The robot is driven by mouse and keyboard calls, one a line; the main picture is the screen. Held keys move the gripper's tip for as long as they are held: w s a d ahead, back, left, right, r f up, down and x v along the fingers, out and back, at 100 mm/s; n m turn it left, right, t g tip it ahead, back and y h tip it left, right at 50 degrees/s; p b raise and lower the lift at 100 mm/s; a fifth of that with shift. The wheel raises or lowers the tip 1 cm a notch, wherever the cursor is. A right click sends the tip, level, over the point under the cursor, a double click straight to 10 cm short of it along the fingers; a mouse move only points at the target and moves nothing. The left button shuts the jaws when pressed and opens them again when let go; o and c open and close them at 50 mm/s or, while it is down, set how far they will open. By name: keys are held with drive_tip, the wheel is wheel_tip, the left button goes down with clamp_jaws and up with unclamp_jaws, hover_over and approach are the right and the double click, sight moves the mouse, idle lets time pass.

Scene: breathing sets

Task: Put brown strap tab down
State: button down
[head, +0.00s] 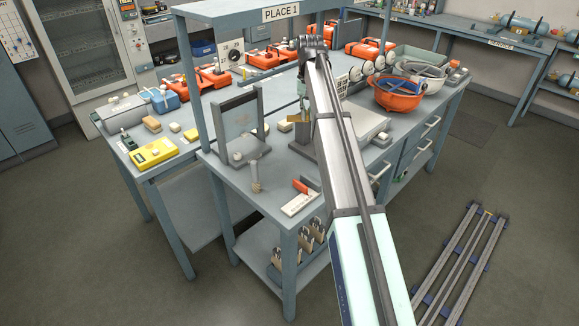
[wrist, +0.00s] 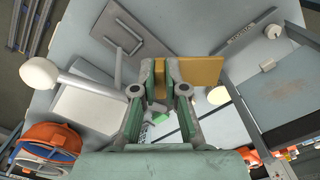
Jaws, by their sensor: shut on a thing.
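The brown strap tab (wrist: 204,70) is a flat ochre-brown piece. In the wrist view it shows between my fingertips and sticks out to their right. My gripper (wrist: 160,82) is shut on it, with a green-sided finger on either side. My arm hides part of that area. I cannot tell whether the tab touches the bench.
The workbench (head: 222,175) carries an upright grey framed panel (head: 237,122) left of my gripper. A shelf post (head: 190,75) rises at left.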

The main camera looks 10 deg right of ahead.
sight(304, 166)
drive_tip(key=shift+a+f, duration=0.2)
drive_tip(key=shift+f, duration=0.05)
wheel_tip(304, 166, down, 19)
drive_tip(key=p, duration=0.4)
drive_tip(key=shift+f, duration=0.2)
drive_tip(key=c, duration=1.2)
unclamp_jaws()
drive_tip(key=shift+f, duration=0.1)
wheel_tip(304, 166, up, 12)
drive_tip(key=b, duration=0.2)
